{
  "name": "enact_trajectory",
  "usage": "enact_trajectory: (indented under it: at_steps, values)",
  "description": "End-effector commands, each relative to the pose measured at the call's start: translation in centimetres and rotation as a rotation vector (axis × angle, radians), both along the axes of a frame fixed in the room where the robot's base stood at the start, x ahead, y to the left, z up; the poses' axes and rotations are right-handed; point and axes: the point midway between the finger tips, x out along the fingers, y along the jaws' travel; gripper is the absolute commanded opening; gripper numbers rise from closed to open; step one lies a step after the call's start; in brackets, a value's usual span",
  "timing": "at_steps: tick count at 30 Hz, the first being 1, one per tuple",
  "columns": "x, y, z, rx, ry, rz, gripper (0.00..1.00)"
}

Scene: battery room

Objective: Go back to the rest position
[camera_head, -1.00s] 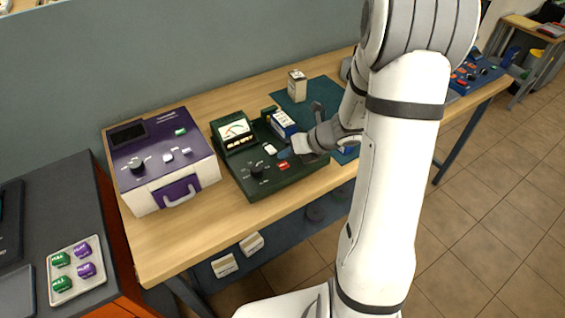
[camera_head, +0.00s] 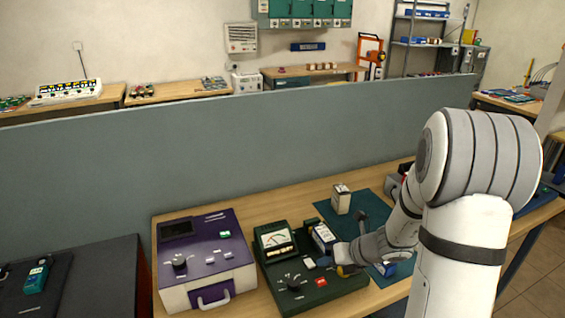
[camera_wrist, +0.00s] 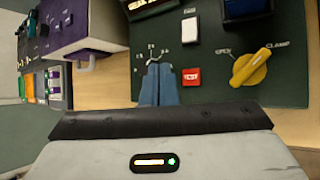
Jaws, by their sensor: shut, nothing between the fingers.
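My gripper (camera_wrist: 160,85) is shut and empty, its blue-grey fingertips together over the dark green tester panel in the wrist view. In the head view my gripper (camera_head: 338,258) is small, at the right side of the green tester (camera_head: 302,284), partly hidden by my own arm. The tester has a lit analogue meter (camera_head: 275,239), a black knob (camera_head: 295,282), a red button (camera_head: 321,281) and a white button. A yellow clamp knob (camera_wrist: 252,66) shows in the wrist view, right of my fingertips. A blue and white battery (camera_head: 325,237) sits in the tester. I cannot tell whether my fingertips touch the panel.
A purple and white charger box (camera_head: 206,256) stands left of the tester on the wooden bench (camera_head: 262,212). A small beige box (camera_head: 341,198) stands on a green mat (camera_head: 374,209) behind my gripper. A grey partition (camera_head: 230,152) runs along the bench's back. A dark side table (camera_head: 100,277) is at left.

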Motion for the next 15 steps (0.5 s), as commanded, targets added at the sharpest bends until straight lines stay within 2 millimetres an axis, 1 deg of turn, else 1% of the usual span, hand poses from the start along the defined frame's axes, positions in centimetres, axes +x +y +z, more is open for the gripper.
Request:
enact_trajectory:
  at_steps: [2, 5, 6, 8, 10, 12, 14, 15]
  values:
    - [-0.7, 0.8, 1.2, -0.049, -0.053, 0.098, 0.0]
    - [-2.5, 2.4, 3.6, -0.166, -0.172, 0.329, 0.0]
    - [-3.5, 3.0, 4.6, -0.227, -0.233, 0.449, 0.0]
    - [-5.3, 4.0, 6.2, -0.325, -0.329, 0.645, 0.0]
    - [-7.4, 4.7, 7.8, -0.439, -0.441, 0.876, 0.0]
    - [-9.6, 5.1, 9.1, -0.55, -0.545, 1.108, 0.0]
    - [-11.4, 5.2, 10.2, -0.645, -0.63, 1.306, 0.0]
    - [-12.5, 5.1, 10.9, -0.706, -0.681, 1.438, 0.0]
